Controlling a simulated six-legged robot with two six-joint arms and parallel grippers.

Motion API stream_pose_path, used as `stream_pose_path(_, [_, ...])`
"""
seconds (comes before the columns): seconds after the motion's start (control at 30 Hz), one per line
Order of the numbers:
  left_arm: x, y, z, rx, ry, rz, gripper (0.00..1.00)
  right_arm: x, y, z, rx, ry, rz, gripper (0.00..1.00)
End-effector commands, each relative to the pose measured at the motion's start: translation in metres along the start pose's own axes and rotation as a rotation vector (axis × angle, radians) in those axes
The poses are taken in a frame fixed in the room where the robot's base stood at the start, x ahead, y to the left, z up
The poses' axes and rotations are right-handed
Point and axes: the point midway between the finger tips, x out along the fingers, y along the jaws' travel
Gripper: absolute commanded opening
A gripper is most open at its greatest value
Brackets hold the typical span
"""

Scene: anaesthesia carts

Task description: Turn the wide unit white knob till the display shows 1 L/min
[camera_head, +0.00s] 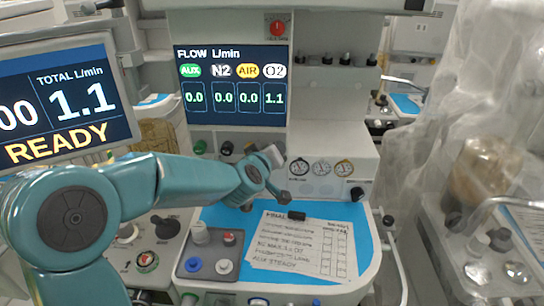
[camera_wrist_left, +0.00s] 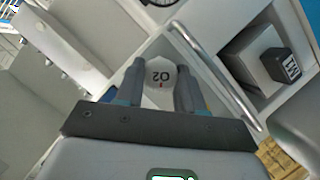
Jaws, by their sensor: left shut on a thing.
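The wide unit's flow display (camera_head: 230,85) shows AUX 0.0, N2 0.0, AIR 0.0 and O2 1.1 L/min. The white knob (camera_wrist_left: 160,74), marked O2 with a small red mark, sits between the two fingers of my left gripper (camera_wrist_left: 159,71) in the left wrist view. The gripper is shut on it. In the head view my left arm reaches in from the left to below the display, and its wrist hides much of the knob area. My right gripper is not in view.
A second screen (camera_head: 60,103) at the left reads TOTAL 1.1 L/min and READY. Round gauges (camera_head: 321,168) sit right of my wrist. Below lies a blue worktop (camera_head: 215,215) with a paper sheet (camera_head: 300,246) and a grey knob block (camera_head: 211,256). A metal rail (camera_wrist_left: 215,78) passes close beside the fingers.

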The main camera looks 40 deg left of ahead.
Motion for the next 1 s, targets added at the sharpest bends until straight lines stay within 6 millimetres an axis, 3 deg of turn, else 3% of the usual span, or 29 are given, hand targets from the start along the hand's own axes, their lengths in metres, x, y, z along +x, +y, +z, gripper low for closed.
stream_pose_path(0.27, [0.0000, 0.0007, -0.0013, -0.001, 0.002, 0.001, 0.07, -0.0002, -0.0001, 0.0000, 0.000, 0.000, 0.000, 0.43])
stream_pose_path(0.3, [0.0000, 0.0008, -0.0013, 0.000, 0.002, 0.001, 0.41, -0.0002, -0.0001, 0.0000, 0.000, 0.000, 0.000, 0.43])
stream_pose_path(0.37, [0.0000, 0.0007, -0.0012, 0.000, 0.002, 0.001, 0.61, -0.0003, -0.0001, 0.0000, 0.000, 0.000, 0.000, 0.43])
stream_pose_path(0.4, [0.0000, 0.0006, -0.0012, 0.000, 0.002, 0.001, 0.63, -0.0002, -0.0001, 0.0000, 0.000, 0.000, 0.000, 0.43])
stream_pose_path(1.0, [-0.0002, 0.0000, -0.0021, 0.000, 0.003, -0.001, 0.63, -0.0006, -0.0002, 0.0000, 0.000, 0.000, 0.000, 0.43])
